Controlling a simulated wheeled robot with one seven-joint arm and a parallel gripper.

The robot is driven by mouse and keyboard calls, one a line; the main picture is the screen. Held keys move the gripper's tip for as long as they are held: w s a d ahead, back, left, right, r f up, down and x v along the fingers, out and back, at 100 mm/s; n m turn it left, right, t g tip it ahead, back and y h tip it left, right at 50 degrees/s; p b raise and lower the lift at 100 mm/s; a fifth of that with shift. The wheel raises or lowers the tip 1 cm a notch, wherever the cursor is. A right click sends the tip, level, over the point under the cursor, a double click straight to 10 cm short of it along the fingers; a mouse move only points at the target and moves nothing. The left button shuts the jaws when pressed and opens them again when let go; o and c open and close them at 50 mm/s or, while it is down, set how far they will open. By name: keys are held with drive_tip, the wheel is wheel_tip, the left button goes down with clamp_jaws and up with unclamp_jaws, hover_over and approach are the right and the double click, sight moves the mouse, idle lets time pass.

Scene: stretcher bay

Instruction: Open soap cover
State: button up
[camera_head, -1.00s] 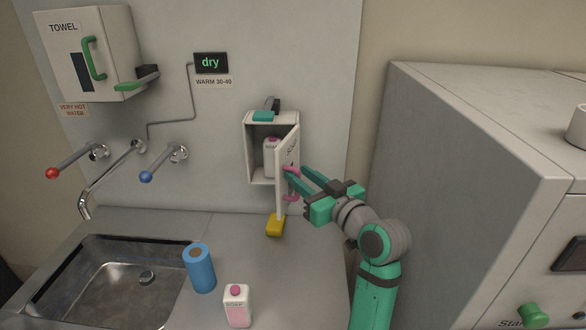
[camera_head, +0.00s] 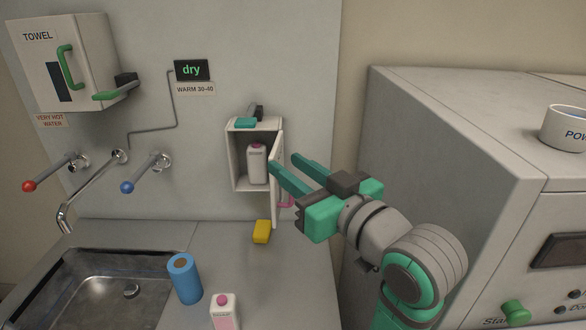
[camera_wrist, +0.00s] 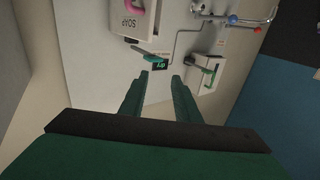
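The soap box (camera_head: 238,165) is a small white wall cabinet above the counter. Its cover (camera_head: 277,205) stands swung open on the right, seen nearly edge-on in the head view. A pink handle (camera_head: 286,205) shows low on it, partly hidden by my gripper. A white bottle with a pink cap (camera_head: 257,165) stands inside. My gripper (camera_head: 282,162) is open, with nothing between its fingers; one finger overlaps the cover in the picture, and contact cannot be told. In the wrist view, the cover marked SOAP (camera_wrist: 127,22) lies beyond and left of the open fingers (camera_wrist: 160,75).
A yellow block (camera_head: 262,232), a blue cylinder (camera_head: 184,278) and a pink-and-white soap bottle (camera_head: 225,312) stand on the counter, right of the sink (camera_head: 110,285). A large grey machine (camera_head: 440,150) stands close on the right. The towel box (camera_head: 75,60) hangs at the upper left.

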drive_tip(key=shift+s+d, duration=0.1)
drive_tip(key=shift+s, duration=0.2)
